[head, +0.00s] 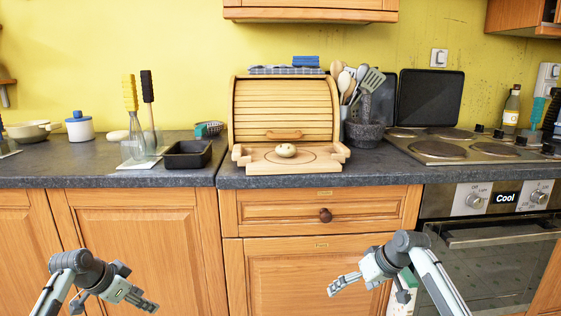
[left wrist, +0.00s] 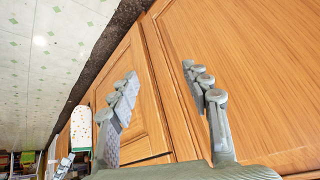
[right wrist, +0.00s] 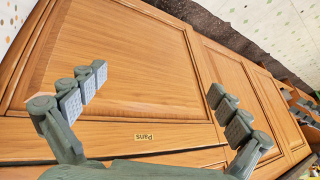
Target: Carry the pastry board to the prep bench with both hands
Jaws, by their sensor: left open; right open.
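The pastry board (head: 250,164) is pale wood with a handle-like end on each side and a ring marked on top. It lies on the dark counter in front of the roll-top bread box, with a round dough ball (head: 286,150) on it. My left gripper (head: 118,303) is open and empty, low in front of the left cabinets, well below and left of the board. My right gripper (head: 370,293) is open and empty, below and right of the board. Both wrist views show spread fingers before cabinet doors. I cannot tell which surface is the prep bench.
The bread box (head: 284,108) stands behind the board. A black tin (head: 187,154) is to its left, a stone mortar (head: 364,134) with utensils behind it to the right. A stove (head: 450,148) is further right. The counter edge (head: 330,179) lies above both grippers.

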